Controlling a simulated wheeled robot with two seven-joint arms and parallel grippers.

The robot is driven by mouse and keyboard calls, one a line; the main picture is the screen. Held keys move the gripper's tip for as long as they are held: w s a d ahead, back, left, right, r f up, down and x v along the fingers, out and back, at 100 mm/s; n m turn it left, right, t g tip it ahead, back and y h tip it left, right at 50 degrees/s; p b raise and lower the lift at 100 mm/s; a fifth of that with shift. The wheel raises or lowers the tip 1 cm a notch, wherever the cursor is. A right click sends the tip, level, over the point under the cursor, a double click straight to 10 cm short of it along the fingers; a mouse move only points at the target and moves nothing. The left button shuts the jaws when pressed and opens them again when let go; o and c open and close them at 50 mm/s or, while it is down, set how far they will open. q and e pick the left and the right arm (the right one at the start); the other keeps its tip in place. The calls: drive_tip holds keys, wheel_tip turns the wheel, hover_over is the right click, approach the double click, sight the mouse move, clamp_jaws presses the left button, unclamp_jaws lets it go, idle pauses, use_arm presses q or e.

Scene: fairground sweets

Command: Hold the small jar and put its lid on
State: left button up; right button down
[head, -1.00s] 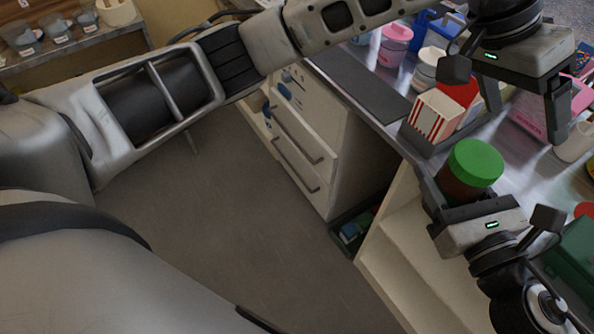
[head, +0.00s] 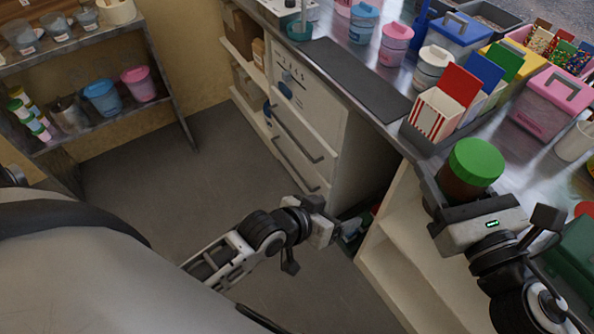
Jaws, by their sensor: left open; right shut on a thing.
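The small jar (head: 459,188) has a dark brown body and stands upright at the counter's front edge. Its green lid (head: 476,161) sits on top of it and looks level; whether it is screwed tight cannot be told. My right gripper (head: 468,190) is shut on the jar's body from the near side, and hides its lower part. My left gripper (head: 335,232) is open and empty, low in front of the cabinet, well left of the jar and apart from it. Its fingers are small and partly hidden.
A striped popcorn box (head: 438,115) and coloured boxes stand in a dark tray behind the jar. A pink caddy (head: 552,100) and a white cup (head: 577,141) are to the right. A drawer cabinet (head: 310,115) and open shelf (head: 390,265) lie below the counter. The left floor is clear.

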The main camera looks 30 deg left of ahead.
use_arm(q)
drive_tip(key=s+a+f+y, duration=0.1)
drive_tip(key=s+a+f, duration=0.1)
drive_tip(key=s+a, duration=0.1)
drive_tip(key=s+a+f+m+y, duration=0.1)
drive_tip(key=s+a+f, duration=0.1)
drive_tip(key=s, duration=0.3)
drive_tip(key=shift+s+a, duration=0.35)
drive_tip(key=shift+a, duration=0.05)
use_arm(e)
drive_tip(key=shift+r, duration=0.15)
drive_tip(key=shift+d+m+t+h, duration=0.3)
drive_tip(key=shift+d+m+t, duration=0.1)
drive_tip(key=s+d+f+m+t+h, duration=0.1)
drive_tip(key=d+m+t+h, duration=0.2)
drive_tip(key=d+m+h, duration=0.4)
drive_tip(key=d+h, duration=0.4)
drive_tip(key=d, duration=0.2)
drive_tip(key=shift+d, duration=0.15)
